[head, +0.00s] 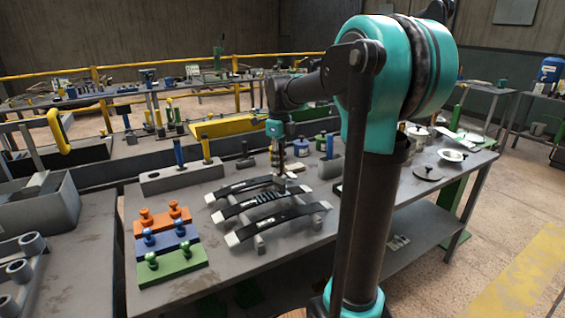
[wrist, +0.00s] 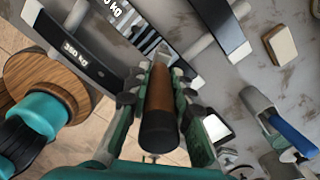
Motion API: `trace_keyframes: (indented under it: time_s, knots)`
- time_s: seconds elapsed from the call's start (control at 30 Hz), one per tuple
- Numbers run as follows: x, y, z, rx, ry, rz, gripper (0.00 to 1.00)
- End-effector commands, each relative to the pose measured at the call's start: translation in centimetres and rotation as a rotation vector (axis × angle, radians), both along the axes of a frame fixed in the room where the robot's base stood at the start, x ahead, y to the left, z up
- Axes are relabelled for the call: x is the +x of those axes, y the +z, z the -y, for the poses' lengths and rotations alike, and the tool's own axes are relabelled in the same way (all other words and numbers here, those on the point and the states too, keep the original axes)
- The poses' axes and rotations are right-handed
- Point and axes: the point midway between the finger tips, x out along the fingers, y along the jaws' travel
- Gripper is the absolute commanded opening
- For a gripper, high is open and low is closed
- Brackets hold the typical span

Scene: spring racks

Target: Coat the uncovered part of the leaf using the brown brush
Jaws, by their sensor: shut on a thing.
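My gripper (head: 277,158) is shut on the brown brush (wrist: 160,105), which has a brown handle with a dark end. It also shows in the wrist view (wrist: 158,118). The brush points away from the wrist camera, and its pale tip lies over or near a black leaf (wrist: 137,30). I cannot tell whether it touches. That leaf has a section of pale and black stripes (wrist: 150,38). In the head view, the striped leaf (head: 290,209) is the middle of three dark leaves with pale ends, and the gripper is above their far side.
The other leaves (head: 242,187) (head: 288,220) lie alongside on grey supports. Orange (head: 163,220), blue (head: 172,240) and green (head: 172,267) blocks with knobs stand to the left. A grey block with upright handles (head: 180,178) stands behind. Jars and dishes (head: 452,155) are at right.

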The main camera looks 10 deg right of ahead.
Motion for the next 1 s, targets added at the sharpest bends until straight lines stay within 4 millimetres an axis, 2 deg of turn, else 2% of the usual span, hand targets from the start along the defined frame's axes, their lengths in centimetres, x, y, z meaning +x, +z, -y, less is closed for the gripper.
trace_keyframes:
  time_s: [0.17,0.6,1.0]
  knots:
    - [-0.1,0.0,-0.4,0.0,-0.001,0.0,0.0]
    - [0.6,-0.3,1.9,0.0,-0.001,0.0,0.0]
    - [-0.1,0.0,-0.3,0.0,0.002,0.0,0.0]
